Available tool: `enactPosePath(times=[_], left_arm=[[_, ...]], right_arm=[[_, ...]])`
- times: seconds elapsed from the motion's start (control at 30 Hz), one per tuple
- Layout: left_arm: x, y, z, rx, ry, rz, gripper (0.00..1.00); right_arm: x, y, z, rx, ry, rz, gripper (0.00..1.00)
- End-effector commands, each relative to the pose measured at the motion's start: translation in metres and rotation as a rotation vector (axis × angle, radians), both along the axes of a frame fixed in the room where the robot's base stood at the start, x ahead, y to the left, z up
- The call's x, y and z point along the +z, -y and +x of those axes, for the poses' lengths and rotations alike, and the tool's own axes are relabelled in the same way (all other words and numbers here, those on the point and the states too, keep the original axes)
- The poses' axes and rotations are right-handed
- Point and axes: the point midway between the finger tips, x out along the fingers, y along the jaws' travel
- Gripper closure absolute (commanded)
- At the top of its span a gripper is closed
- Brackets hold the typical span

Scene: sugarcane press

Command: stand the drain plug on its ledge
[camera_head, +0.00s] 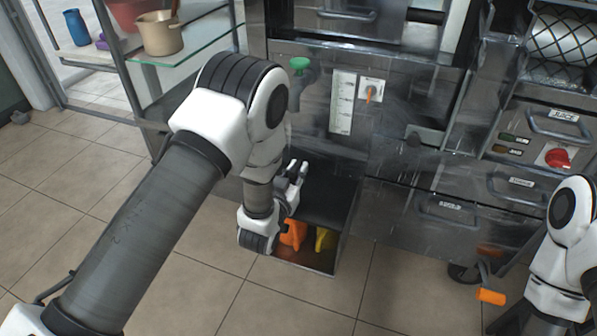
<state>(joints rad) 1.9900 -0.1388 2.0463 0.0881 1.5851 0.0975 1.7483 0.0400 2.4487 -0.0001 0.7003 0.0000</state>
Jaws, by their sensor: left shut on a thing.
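My left arm reaches down from the left to the front of the steel press. My left gripper (293,182) is at the open low bay, with its fingers pointing up. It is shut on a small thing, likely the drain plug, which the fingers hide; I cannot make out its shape. A green round-topped piece (299,64) stands out from the steel front above; I cannot tell what it is. The plug's ledge is not clear to me. My right arm shows at the right edge, but its gripper is out of view.
An orange thing (293,235) and a yellow thing (325,240) sit in the low bay. A glass shelf (190,50) with a tan pot (160,34) is at upper left. An orange cylinder (491,297) sticks out low at right. The tiled floor in front is clear.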

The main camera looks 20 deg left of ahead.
Motion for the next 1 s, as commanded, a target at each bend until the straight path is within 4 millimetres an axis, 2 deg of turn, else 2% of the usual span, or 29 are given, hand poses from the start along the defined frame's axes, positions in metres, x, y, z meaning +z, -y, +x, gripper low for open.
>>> enactPosePath(times=[0.23, 0.27, 0.3, 0.33, 0.7, 0.87, 1.0], left_arm=[[-0.004, 0.0, -0.001, 0.0, -0.006, 0.0, 1.0], [-0.004, 0.0, -0.001, 0.0, -0.006, 0.0, 0.77], [-0.003, 0.0, -0.001, 0.0, -0.006, 0.0, 0.62], [-0.003, 0.0, -0.001, 0.0, -0.006, 0.0, 0.58], [0.002, 0.0, -0.003, 0.0, -0.007, 0.0, 0.58], [0.005, -0.001, -0.034, 0.0, -0.012, 0.001, 0.58], [0.007, -0.003, -0.072, 0.0, -0.013, 0.002, 0.58]], right_arm=[[0.0, 0.0, 0.0, 0.0, 0.0, 0.0, 0.6], [0.001, 0.0, 0.0, 0.0, 0.0, 0.0, 0.6], [0.001, 0.0, 0.0, 0.0, 0.0, 0.0, 0.6], [0.001, 0.0, 0.0, 0.0, 0.0, 0.0, 0.6], [0.006, 0.0, 0.0, 0.0, 0.0, 0.0, 0.6], [0.02, 0.0, 0.0, 0.0, 0.0, 0.0, 0.6], [0.034, 0.0, 0.0, 0.0, 0.0, 0.0, 0.6]])
